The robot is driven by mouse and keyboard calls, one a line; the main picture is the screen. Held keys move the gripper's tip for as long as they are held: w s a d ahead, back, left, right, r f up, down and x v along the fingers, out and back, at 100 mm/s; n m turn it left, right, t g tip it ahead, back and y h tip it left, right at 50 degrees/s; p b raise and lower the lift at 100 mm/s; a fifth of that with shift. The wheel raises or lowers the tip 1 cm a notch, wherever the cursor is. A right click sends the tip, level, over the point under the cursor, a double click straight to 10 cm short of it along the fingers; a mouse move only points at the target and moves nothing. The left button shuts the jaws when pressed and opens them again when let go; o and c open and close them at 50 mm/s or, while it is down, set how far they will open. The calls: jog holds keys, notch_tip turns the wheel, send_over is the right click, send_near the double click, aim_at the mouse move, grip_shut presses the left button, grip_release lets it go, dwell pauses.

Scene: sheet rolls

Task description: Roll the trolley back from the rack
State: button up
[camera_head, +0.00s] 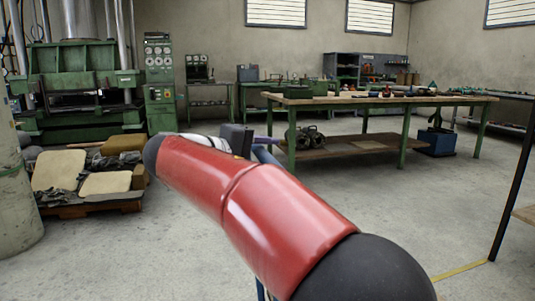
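My red arm with black joints crosses the middle foreground and hides much behind it. A dark block (237,138) shows just past its far end and seems to be part of my gripper; no fingertips can be made out. Blue bars (266,156) show beside that block and run behind my arm, and a bit of blue shows again below it. I cannot tell whether they belong to the trolley or whether my gripper holds them. No trolley can be made out for certain. A black post with a wooden shelf (525,214) at the right edge may be the rack.
A green-legged workbench (405,101) with tools stands behind my arm. A blue bin (436,141) is by its right end. A low pallet with sacks (90,180), a pale column (18,190) and a green press (75,85) are left. Concrete floor is open at lower left and right.

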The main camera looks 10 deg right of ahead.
jog(key=shift+d+r, duration=0.1)
jog(key=v, duration=0.7)
jog(key=shift+s+a+p, duration=0.2)
jog(key=shift+a+p, duration=0.15)
